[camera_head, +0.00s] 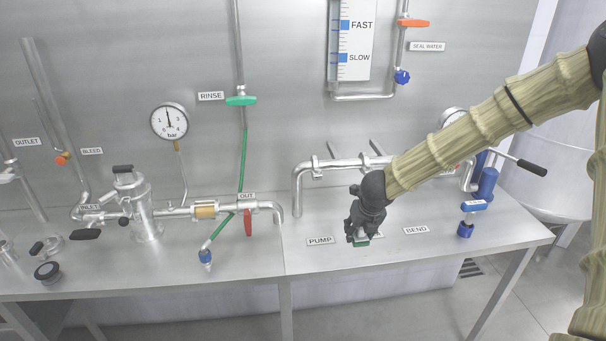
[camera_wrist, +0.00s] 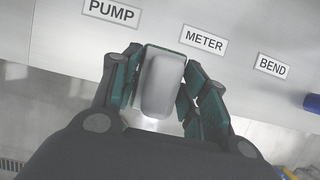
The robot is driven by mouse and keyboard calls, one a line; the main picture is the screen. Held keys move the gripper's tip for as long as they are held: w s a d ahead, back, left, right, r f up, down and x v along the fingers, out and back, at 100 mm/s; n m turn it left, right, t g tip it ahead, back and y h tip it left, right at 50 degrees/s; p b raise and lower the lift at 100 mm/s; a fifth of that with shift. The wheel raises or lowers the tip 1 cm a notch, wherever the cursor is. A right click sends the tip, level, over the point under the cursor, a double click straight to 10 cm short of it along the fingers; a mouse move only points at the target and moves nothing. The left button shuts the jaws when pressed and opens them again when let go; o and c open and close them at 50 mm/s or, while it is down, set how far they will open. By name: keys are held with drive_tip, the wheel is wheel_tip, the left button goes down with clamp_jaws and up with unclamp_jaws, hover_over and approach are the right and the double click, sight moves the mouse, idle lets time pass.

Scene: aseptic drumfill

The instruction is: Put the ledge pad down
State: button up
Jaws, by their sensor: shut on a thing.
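The ledge pad (camera_wrist: 162,88) is a pale grey, rounded block with a dark green edge at its far end in the wrist view. My gripper (camera_wrist: 160,80) is shut on it, with one green-lined finger on each side. In the head view my gripper (camera_head: 359,237) points down over the steel bench, between the PUMP label (camera_head: 320,241) and the BEND label (camera_head: 416,230). There the fingers hide most of the pad. I cannot tell whether the pad touches the bench.
The METER label (camera_wrist: 204,40) is just right of the pad. The steel bench (camera_head: 340,265) has its front edge close by. Pipes (camera_head: 340,164) run behind my gripper.

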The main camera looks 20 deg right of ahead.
sight(356, 253)
drive_tip(key=shift+f+b, duration=3.25)
drive_tip(key=shift+f, duration=0.65)
drive_tip(key=shift+d+r+p, duration=0.25)
drive_tip(key=shift+p, duration=0.1)
drive_tip(key=shift+d, duration=0.15)
